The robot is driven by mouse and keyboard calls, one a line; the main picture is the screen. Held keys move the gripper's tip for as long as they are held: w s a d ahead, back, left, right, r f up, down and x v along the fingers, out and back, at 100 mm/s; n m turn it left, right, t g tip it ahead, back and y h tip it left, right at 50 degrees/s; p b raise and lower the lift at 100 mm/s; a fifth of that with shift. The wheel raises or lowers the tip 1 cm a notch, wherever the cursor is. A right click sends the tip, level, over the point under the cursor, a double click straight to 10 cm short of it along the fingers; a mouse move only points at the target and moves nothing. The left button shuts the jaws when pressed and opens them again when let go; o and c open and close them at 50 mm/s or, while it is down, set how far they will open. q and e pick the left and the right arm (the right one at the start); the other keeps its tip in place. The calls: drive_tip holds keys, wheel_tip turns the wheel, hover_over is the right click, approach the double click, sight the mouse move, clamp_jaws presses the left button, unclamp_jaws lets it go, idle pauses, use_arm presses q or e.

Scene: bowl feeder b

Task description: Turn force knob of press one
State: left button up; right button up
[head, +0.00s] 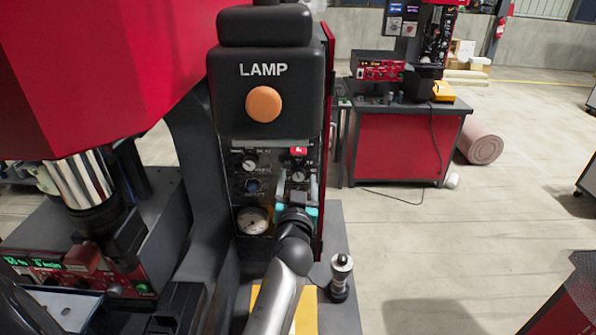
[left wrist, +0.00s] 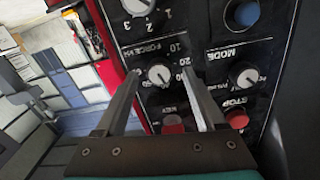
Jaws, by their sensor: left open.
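The press (head: 265,85) with a black LAMP head and an orange button stands in the middle of the head view. Its control panel (head: 252,188) is below, with several knobs and a gauge. In the left wrist view the force knob (left wrist: 159,74), round with a white pointer, sits on a dial marked FORCE kN. My left gripper (head: 298,182) is open at the right side of the panel. In the left wrist view its fingers (left wrist: 161,82) stand either side of the force knob, with visible gaps. Contact with the panel cannot be told. My right gripper is not in view.
In the left wrist view a mode knob (left wrist: 243,75), a red STOP button (left wrist: 237,118) and a red key button (left wrist: 172,124) are close by. A black and silver cylinder (head: 341,277) stands right of my arm. A red bench (head: 398,147) is behind.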

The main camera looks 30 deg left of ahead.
use_arm(q)
drive_tip(key=shift+w+a, duration=0.15)
drive_tip(key=shift+w, duration=0.1)
drive_tip(key=shift+s, duration=0.1)
clamp_jaws()
idle(0.5)
